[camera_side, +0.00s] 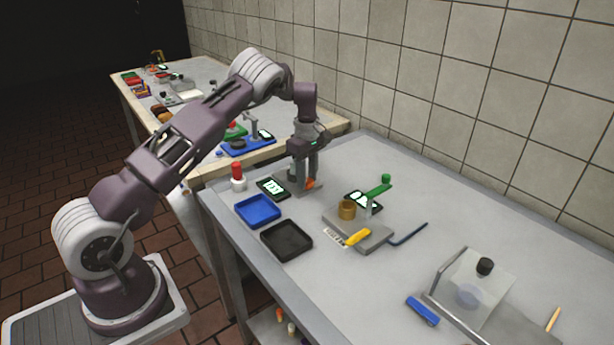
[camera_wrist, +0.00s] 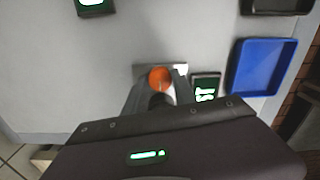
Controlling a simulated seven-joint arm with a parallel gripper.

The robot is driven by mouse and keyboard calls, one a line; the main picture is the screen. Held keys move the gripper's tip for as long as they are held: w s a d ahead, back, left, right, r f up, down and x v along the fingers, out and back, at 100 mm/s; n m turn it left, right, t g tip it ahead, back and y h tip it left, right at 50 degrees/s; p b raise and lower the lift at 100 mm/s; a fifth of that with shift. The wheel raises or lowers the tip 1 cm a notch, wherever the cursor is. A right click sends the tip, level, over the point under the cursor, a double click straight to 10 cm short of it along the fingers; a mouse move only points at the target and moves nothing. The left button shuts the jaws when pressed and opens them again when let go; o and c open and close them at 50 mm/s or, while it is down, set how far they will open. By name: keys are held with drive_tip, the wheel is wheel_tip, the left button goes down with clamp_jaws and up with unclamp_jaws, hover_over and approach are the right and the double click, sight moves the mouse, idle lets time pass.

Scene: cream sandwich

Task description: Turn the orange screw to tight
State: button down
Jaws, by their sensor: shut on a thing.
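My gripper (camera_side: 305,178) points straight down over the fixture and is shut on the screw. In the wrist view my gripper (camera_wrist: 160,88) has one finger on each side. The fingers partly hide the fixture, and the screw's shaft and tightness cannot be seen.
A black device with a lit display (camera_side: 272,188) stands close left of the fixture; it also shows in the wrist view (camera_wrist: 205,88). A red-topped bottle (camera_side: 238,178), blue tray (camera_side: 258,224) and black tray (camera_side: 262,243) are nearby. A grey block (camera_side: 372,238) with a brass cup lies to the right.

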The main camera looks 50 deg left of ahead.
sight(307, 180)
drive_tip(key=m, duration=0.5)
drive_tip(key=shift+r+m, duration=0.1)
drive_tip(key=shift+m, duration=0.3)
drive_tip(key=m, duration=0.5)
drive_tip(key=shift+m, duration=0.3)
idle(0.3)
drive_tip(key=c, duration=1)
unclamp_jaws()
wheel_tip(307, 180, up, 7)
